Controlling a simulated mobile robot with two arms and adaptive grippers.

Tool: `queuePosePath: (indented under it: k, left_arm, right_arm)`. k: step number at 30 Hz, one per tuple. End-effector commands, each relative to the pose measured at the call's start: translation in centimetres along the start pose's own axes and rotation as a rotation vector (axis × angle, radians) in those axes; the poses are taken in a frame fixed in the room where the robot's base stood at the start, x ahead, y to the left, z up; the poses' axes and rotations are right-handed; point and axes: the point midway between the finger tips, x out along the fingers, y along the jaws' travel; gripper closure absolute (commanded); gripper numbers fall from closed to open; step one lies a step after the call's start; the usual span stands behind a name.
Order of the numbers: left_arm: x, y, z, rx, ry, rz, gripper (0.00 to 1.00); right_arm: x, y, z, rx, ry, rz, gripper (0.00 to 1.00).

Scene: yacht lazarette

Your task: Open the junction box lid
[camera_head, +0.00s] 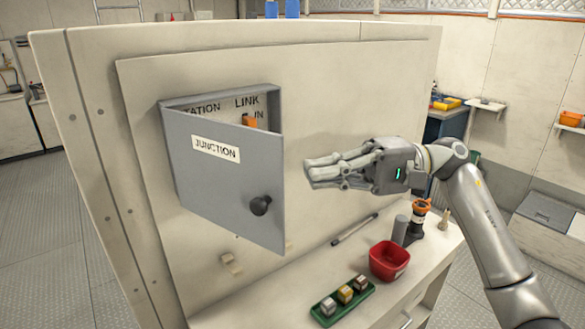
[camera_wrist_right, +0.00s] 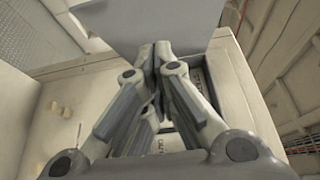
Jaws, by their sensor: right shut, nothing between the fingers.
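The grey junction box lid (camera_head: 215,180) bears a "JUNCTION" label and a black round knob (camera_head: 260,205). It stands partly open, swung out from the box (camera_head: 222,95) with a gap along its top and right side. Inside, lettering and an orange part (camera_head: 249,121) show; the rest of the inside is hidden by the lid. My right gripper (camera_head: 308,172) is shut and empty, just right of the lid's free edge; I cannot tell whether it touches the lid. In the right wrist view the shut fingers (camera_wrist_right: 155,55) point toward a grey surface. My left gripper is not in view.
Below the panel, a counter (camera_head: 275,290) holds a red bowl (camera_head: 389,260), a green tray (camera_head: 343,303) with small blocks, a grey cylinder (camera_head: 400,230), an orange-topped item (camera_head: 420,210) and a pen-like rod (camera_head: 353,229). The space in front of the lid looks clear.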

Motion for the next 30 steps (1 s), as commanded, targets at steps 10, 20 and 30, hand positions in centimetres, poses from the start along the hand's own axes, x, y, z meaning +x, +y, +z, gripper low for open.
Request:
queuePosePath:
  k: [10, 20, 30]
  left_arm:
    - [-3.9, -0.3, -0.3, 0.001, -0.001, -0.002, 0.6]
    - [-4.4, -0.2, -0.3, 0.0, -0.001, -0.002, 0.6]
    - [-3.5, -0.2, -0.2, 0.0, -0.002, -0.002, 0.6]
  right_arm:
    - [4.6, -0.3, 2.1, 0.002, 0.0, 0.0, 1.0]
    - [5.4, 0.0, 2.8, 0.001, 0.002, 0.0, 1.0]
    - [6.0, 0.3, 2.9, 0.0, 0.008, 0.002, 1.0]
